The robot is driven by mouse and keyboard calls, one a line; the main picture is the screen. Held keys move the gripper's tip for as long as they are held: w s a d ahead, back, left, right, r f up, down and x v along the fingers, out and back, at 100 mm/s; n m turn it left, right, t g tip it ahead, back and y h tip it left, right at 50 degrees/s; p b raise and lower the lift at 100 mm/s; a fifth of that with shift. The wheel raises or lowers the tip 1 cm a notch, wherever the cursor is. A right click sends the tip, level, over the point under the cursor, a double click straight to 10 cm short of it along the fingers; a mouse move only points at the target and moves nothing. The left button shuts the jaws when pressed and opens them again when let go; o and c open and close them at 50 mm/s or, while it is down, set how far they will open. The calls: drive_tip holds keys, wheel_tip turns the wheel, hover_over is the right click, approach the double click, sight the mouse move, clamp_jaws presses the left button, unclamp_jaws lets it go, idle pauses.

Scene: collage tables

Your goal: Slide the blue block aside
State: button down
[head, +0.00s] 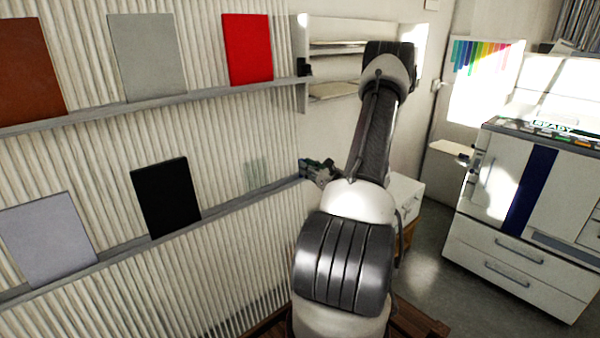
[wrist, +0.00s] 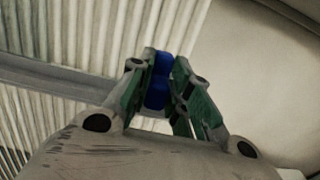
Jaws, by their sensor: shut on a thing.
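In the wrist view, a blue block (wrist: 157,95) sits between the two fingers of my gripper (wrist: 160,80). The green and grey fingers are shut on it, one on each side, and hide parts of its sides. I cannot tell whether the block still touches a surface below it. In the head view, my gripper (head: 318,170) is at the right end of the lower wall ledge, partly behind my arm.
The lower ledge (head: 225,208) carries a black panel (head: 165,198) and a grey panel (head: 47,240). The upper ledge (head: 200,98) holds brown, grey and red panels. A white shelf unit (head: 302,65) is above my gripper. A large white printer (head: 520,200) stands at the right.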

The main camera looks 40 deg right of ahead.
drive_tip(key=d, duration=0.2)
drive_tip(key=shift+d, duration=0.3)
drive_tip(key=c, duration=1.3)
unclamp_jaws()
drive_tip(key=shift+s, duration=0.1)
drive_tip(key=s, duration=1.2)
